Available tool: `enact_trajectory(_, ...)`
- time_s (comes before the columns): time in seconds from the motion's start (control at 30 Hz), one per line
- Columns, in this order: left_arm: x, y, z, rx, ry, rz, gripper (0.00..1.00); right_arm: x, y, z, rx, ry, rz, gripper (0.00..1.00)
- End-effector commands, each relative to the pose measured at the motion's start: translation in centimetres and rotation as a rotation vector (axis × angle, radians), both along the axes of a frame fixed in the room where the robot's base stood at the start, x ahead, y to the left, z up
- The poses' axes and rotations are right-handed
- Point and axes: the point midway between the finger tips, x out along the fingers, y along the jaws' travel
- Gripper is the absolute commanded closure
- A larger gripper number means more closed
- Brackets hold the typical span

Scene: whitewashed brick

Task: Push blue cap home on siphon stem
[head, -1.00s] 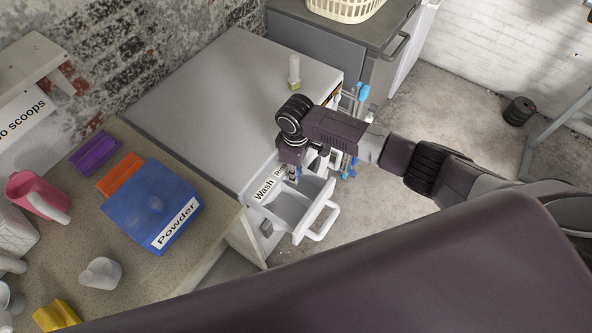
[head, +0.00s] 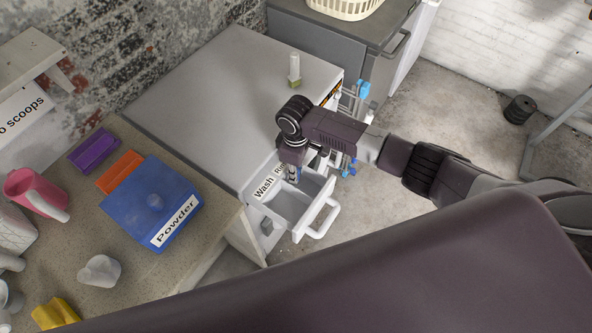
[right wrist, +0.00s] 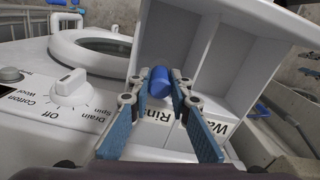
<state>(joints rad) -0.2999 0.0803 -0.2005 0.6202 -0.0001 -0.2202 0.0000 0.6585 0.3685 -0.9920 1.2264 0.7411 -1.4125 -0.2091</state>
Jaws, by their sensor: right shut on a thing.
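My right gripper (head: 292,174) points down over the open detergent drawer (head: 328,204) of the washing machine. In the right wrist view its two fingertips (right wrist: 167,80) are shut on the small blue cap (right wrist: 159,82). The cap is at the Rinse compartment, beside the wall that divides it from the Wash compartment. The siphon stem is hidden, so I cannot tell how the cap sits on it. My left gripper is not in view.
The washing machine top (head: 235,90) carries a small white bottle with a greenish base (head: 294,70). A counter at the left holds a blue Powder box (head: 150,205) and scoops. A rack with blue clips (head: 363,90) stands behind my right arm. The floor to the right is mostly clear.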

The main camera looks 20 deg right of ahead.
Motion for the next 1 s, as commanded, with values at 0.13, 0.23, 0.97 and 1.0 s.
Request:
enact_trajectory(0.13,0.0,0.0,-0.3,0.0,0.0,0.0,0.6,0.0,0.0,-0.5,0.0,0.0,0.0,0.97)
enact_trajectory(0.23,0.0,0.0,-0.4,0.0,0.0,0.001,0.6,0.0,0.0,-0.7,0.001,-0.001,0.0,0.97)
enact_trajectory(0.97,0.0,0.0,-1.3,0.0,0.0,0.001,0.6,0.0,0.0,-2.2,-0.001,-0.001,0.001,0.74)
enact_trajectory(1.0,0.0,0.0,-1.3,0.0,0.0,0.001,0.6,0.0,0.0,-2.2,-0.001,-0.001,0.001,0.7)
